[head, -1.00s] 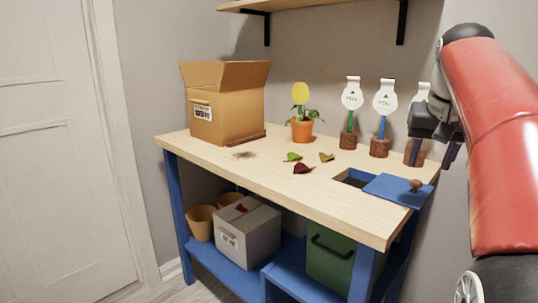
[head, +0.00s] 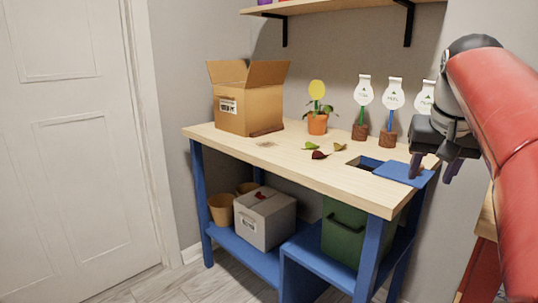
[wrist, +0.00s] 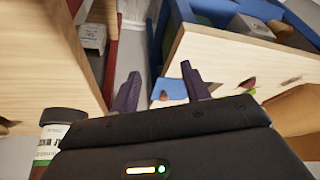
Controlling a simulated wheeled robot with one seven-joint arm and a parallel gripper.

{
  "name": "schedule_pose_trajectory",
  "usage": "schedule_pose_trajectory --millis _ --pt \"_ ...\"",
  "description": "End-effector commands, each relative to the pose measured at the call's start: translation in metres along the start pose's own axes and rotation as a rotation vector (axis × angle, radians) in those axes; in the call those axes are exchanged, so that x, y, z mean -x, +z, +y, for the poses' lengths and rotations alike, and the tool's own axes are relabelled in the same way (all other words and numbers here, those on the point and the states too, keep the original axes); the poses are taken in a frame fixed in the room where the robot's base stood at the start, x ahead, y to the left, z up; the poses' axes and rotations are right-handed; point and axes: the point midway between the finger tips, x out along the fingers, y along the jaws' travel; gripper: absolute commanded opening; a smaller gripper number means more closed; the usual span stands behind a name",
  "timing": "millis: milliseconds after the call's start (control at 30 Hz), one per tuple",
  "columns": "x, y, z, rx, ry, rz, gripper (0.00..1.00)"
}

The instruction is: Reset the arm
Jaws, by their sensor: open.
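My gripper (head: 432,172) is at the right of the head view, in front of the bench's right end and above it. Its two dark fingers are apart with nothing between them. In the wrist view my gripper (wrist: 168,92) shows the same open fingers, with the floor and the bench edge beyond. My red arm comes down the right side of the head view and hides part of the wall and the bench's right end.
The wooden bench (head: 250,150) carries a cardboard box (head: 248,108), a potted plant (head: 317,123), several white-tagged stands, loose leaves and a blue lid (head: 402,172) beside an opening. Below are a white box (head: 265,218) and a green bin (head: 343,233). Floor at front left is clear.

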Motion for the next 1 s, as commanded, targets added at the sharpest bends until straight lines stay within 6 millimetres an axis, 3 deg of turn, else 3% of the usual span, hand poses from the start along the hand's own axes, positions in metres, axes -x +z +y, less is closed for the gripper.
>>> schedule_pose_trajectory --millis 267,367,600,733,867,1000 --pt "-0.009 0.052 -0.028 0.067 -0.036 0.016 0.46" --pt "-0.017 0.083 -0.04 0.103 -0.054 0.025 0.46" --pt "-0.059 0.195 -0.068 0.223 -0.109 0.06 0.46" --pt "-0.086 0.247 -0.074 0.275 -0.129 0.074 0.46" --pt "-0.105 0.278 -0.075 0.304 -0.14 0.081 0.46" --pt "-0.112 0.289 -0.075 0.314 -0.144 0.084 0.46"
